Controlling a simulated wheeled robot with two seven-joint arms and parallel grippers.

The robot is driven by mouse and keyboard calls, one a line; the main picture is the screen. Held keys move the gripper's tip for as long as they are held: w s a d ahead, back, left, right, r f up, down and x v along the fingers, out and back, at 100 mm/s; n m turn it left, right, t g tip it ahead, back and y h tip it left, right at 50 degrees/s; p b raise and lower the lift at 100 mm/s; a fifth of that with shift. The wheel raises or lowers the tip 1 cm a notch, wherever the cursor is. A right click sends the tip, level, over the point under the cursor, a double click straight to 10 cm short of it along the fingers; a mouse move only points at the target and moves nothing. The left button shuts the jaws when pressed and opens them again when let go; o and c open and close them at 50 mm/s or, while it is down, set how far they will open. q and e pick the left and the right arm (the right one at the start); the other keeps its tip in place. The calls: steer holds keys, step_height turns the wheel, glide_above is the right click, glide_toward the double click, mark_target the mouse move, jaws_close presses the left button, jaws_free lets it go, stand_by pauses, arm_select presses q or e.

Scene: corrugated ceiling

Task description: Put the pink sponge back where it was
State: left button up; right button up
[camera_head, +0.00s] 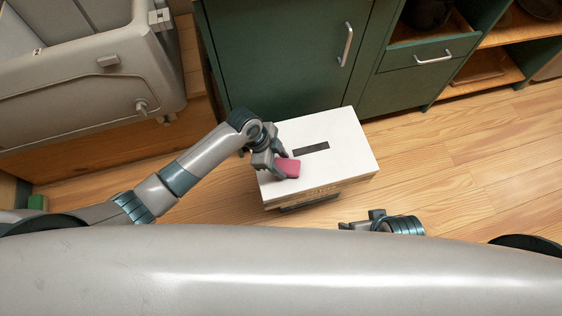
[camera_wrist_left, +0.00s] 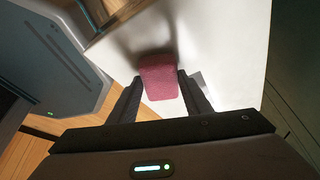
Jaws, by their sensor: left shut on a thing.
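The pink sponge (camera_head: 289,168) is at the left part of the white box top (camera_head: 345,140) in the head view. My left gripper (camera_head: 284,160) is shut on the sponge. In the left wrist view the sponge (camera_wrist_left: 160,76) sits between the two dark fingers of the left gripper (camera_wrist_left: 163,90), over the white surface. I cannot tell whether the sponge touches the surface. My right gripper (camera_head: 362,222) shows only partly, near the box's front right; its fingers are too unclear to read.
The white box has a dark slot (camera_head: 311,149) in its top. Green cabinets (camera_head: 290,50) with metal handles stand behind it. A grey bin-like unit (camera_head: 90,75) is at the upper left. The wooden floor (camera_head: 460,180) to the right is clear.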

arm_select(q)
steer(key=shift+f, duration=0.1)
arm_select(e)
steer(key=shift+f, duration=0.15)
arm_select(q)
steer(key=o, duration=1)
steer(key=shift+c, duration=0.2)
arm_select(e)
steer(key=shift+w+a, duration=0.1)
arm_select(q)
steer(key=shift+v, duration=0.85)
steer(key=p+v, duration=0.1)
steer(key=v, duration=0.9)
steer(key=shift+r+p, duration=0.3)
steer(key=shift+p, duration=0.05)
arm_select(e)
steer(key=x, duration=0.4)
steer(key=shift+s+d, duration=0.2)
steer(key=shift+d, duration=0.15)
